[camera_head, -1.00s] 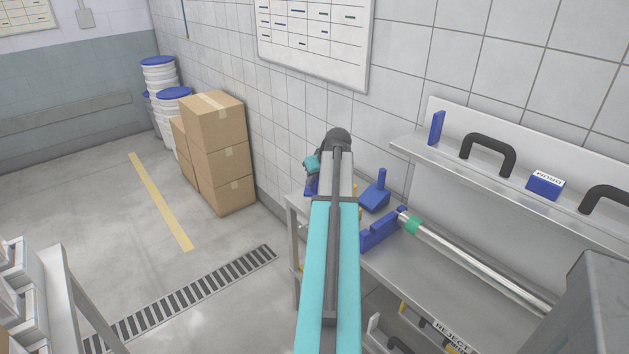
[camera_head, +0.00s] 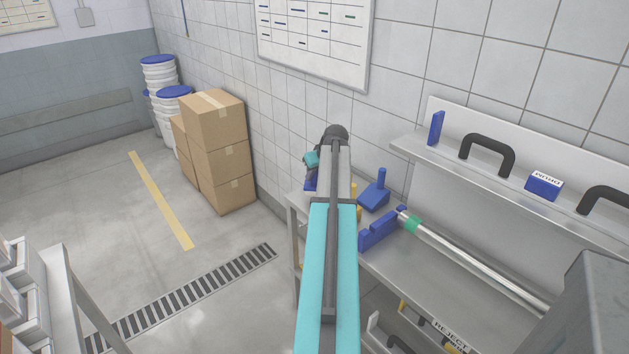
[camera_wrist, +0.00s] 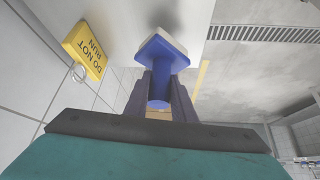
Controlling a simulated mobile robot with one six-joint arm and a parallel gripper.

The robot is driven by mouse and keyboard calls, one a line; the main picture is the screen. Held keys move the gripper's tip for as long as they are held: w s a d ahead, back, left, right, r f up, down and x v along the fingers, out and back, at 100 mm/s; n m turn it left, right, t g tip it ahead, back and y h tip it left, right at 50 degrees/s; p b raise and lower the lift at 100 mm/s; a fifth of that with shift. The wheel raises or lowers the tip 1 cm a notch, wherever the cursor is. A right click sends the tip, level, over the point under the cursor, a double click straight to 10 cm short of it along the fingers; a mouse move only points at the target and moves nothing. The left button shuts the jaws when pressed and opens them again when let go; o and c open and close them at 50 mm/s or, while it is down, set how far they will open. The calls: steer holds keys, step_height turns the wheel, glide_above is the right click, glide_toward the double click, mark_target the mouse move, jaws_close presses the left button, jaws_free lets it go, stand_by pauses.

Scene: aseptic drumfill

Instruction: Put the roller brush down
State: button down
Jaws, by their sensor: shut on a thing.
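The roller brush (camera_wrist: 159,58) shows in the wrist view as a blue block with a pale underside and a blue handle. My gripper (camera_wrist: 160,88) is shut on its handle, with a dark finger on each side. The brush's pale side faces the light grey bench top; I cannot tell whether they touch. In the head view, my gripper is mostly hidden behind my arm, at the bench's far left end. A bit of blue (camera_head: 310,184) shows there, probably the brush.
A yellow "DO NOT RUN" tag (camera_wrist: 84,50) lies near the brush. On the bench (camera_head: 420,272) are a blue block with an upright post (camera_head: 375,195) and a steel roller (camera_head: 470,258) on a blue cradle (camera_head: 378,232). A shelf (camera_head: 470,168) runs above. Boxes (camera_head: 218,155) stand beyond.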

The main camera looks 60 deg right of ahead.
mark_target(316, 178)
steer(key=shift+f, duration=1.4)
steer(key=shift+f, duration=0.15)
steer(key=c, duration=1.5)
jaws_free()
steer(key=shift+r, duration=0.25)
steer(key=shift+b+v, duration=0.35)
steer(key=shift+v, duration=5.55)
steer(key=shift+a, duration=0.1)
